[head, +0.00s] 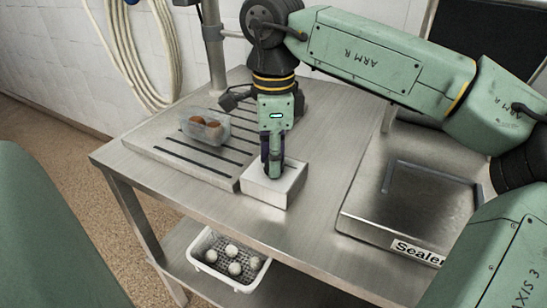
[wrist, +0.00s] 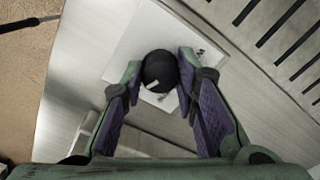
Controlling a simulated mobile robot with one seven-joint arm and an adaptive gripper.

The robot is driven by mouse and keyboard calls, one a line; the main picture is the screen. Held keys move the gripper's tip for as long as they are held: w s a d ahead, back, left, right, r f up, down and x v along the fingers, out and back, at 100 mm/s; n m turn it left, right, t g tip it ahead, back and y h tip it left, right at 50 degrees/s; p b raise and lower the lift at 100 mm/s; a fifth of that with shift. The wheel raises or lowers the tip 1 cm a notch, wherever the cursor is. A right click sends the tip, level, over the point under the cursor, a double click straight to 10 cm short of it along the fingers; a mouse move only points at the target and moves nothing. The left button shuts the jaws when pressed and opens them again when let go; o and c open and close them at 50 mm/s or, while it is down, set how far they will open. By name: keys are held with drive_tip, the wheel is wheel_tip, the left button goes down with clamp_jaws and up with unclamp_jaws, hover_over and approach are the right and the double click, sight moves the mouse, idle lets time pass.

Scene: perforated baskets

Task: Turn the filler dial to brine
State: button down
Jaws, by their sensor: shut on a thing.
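The filler dial (wrist: 160,72) is a round black knob with a pale pointer mark, seen in the wrist view on the top face of a white box (head: 268,190). Small dark lettering shows on the box around the dial, too small to read. My gripper (head: 272,172) points down over the box in the head view, where its fingers hide the dial. In the wrist view my gripper (wrist: 160,88) has its purple-padded fingers on either side of the dial, shut on it. The pale mark points toward the lower left in that view.
A slotted metal drainboard (head: 185,150) lies left of the box, with a clear tub of brown items (head: 206,126) on it. A sealer (head: 405,200) stands to the right. A white perforated basket (head: 228,262) with several white balls sits on the lower shelf.

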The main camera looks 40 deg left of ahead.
drive_tip(key=shift+m+b, duration=0.3)
drive_tip(key=shift+m, duration=1.9)
drive_tip(key=c, duration=1.2)
unclamp_jaws()
drive_tip(key=shift+c, duration=0.2)
drive_tip(key=shift+r, duration=0.1)
wheel_tip(320, 180, up, 12)
